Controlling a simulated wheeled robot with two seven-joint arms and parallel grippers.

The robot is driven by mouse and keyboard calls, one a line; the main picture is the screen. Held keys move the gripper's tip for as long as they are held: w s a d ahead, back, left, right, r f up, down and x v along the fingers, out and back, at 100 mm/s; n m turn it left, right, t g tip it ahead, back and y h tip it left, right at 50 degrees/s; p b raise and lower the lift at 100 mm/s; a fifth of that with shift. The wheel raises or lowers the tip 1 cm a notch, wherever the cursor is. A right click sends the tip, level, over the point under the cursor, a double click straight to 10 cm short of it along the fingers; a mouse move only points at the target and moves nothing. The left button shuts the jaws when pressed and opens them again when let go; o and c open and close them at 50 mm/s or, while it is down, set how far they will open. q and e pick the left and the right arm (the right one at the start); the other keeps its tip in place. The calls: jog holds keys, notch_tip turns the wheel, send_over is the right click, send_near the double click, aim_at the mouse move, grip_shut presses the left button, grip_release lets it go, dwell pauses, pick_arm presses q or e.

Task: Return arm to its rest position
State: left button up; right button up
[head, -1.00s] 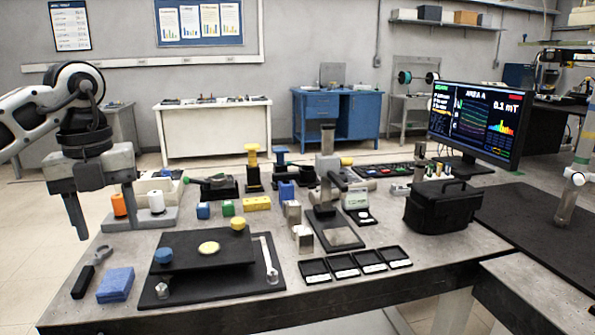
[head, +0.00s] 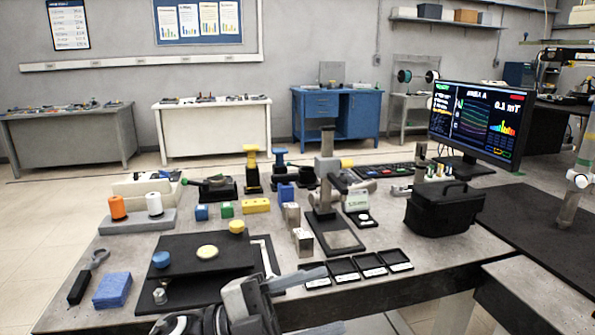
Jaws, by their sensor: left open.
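My left gripper (head: 328,297) is low in the head view, at the table's front edge, its two grey fingers pointing right. The fingers are apart with nothing between them. The upper finger shows in front of the black plate and the small black trays (head: 342,268); I cannot tell its height above them. The black plate (head: 190,292) carries a raised black platform (head: 215,268) with blue and yellow round knobs, and the gripper hides part of its front right. My right gripper is not in view.
A blue block (head: 112,290) and a black-handled tool (head: 80,287) lie at front left. Orange and white spools (head: 118,207) stand behind. A microscope-like stand (head: 327,190), a black case (head: 444,208) and a monitor (head: 473,120) stand farther right. The floor left of the table is clear.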

pick_arm(q)
jog(key=w+a+f+n+t+y, duration=0.1)
jog(key=a+f+n+t+y, duration=0.45)
jog(key=n+t, duration=0.4)
jog(key=a+f+n+t+y, duration=0.4)
jog(key=f+n+t+y, duration=0.25)
jog(key=n, duration=0.65)
jog(key=s+a+f+n+g+y, duration=0.2)
jog(key=s+a+f+g+y, duration=0.1)
jog(key=s+f, duration=0.3)
jog(key=s+a+f+n+g+y, duration=0.3)
jog(key=s+f+g, duration=0.1)
jog(key=f, duration=0.5)
jog(key=shift+s+a, duration=0.15)
jog(key=shift+s, duration=0.75)
